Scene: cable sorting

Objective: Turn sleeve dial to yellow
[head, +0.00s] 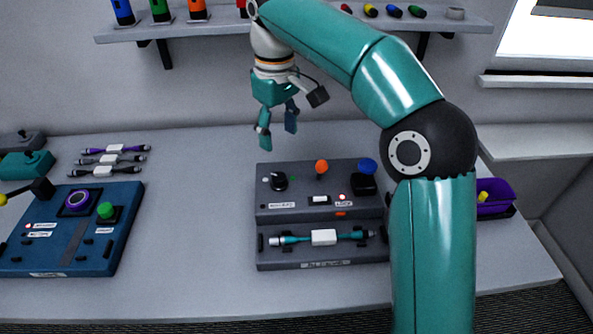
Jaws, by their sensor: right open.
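My right gripper (277,130) is open and empty. It points down in the air, above or behind the back left part of the grey panel (300,199). A black knob (279,182) with a light pointer sits at this panel's left. A purple-ringed round control (78,201) sits on the blue panel (45,257) at the left. The small labels are too blurred to tell which is the sleeve dial, and no yellow setting is clear. The gripper is apart from both controls. My left gripper is not in view.
A green button (105,210) is on the blue panel. The table between panels is clear.

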